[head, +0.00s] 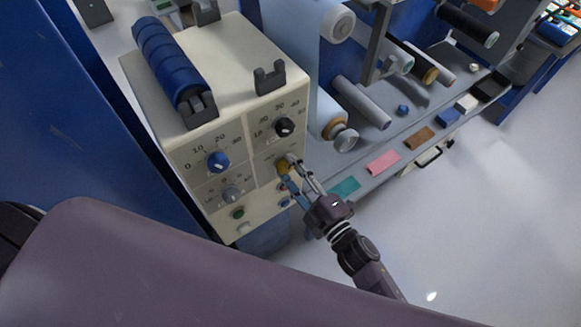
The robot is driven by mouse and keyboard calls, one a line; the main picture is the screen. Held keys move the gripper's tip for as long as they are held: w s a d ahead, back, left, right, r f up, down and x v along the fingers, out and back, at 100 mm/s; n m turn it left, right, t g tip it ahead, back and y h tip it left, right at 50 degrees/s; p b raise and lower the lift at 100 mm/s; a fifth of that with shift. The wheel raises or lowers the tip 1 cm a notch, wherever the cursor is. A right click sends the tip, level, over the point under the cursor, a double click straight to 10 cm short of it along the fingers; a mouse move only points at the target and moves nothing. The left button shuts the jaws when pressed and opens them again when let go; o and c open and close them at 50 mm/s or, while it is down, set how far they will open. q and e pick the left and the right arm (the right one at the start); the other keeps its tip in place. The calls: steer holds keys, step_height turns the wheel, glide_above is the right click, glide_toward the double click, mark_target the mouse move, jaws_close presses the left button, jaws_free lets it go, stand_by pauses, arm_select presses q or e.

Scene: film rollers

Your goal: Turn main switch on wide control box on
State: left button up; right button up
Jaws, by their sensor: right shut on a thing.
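The wide control box (233,62) is cream coloured and stands at the centre left of the head view. Its front panel has a blue knob (217,161), a black knob (284,127) and a grey knob (231,194), with numbered dials. A yellow-brown knob (282,168) sits below the black one. My right gripper (288,168) reaches in from the lower right and is shut on the yellow-brown knob, its fingers partly covering it. Which control is the main switch I cannot read. My left gripper is not in view.
A green button (238,212) and a white button (243,228) sit low on the panel. A blue roller (172,60) lies on top of the box. A grey shelf with several rollers and coloured swatches, including a pink one (383,162), stands to the right. Open floor lies at lower right.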

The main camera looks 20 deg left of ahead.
steer(key=shift+f+m, duration=0.1)
steer(key=shift+m, duration=0.8)
steer(key=o, duration=1.2)
steer(key=shift+c, duration=0.2)
steer(key=shift+d, duration=0.1)
steer(key=v, duration=1.2)
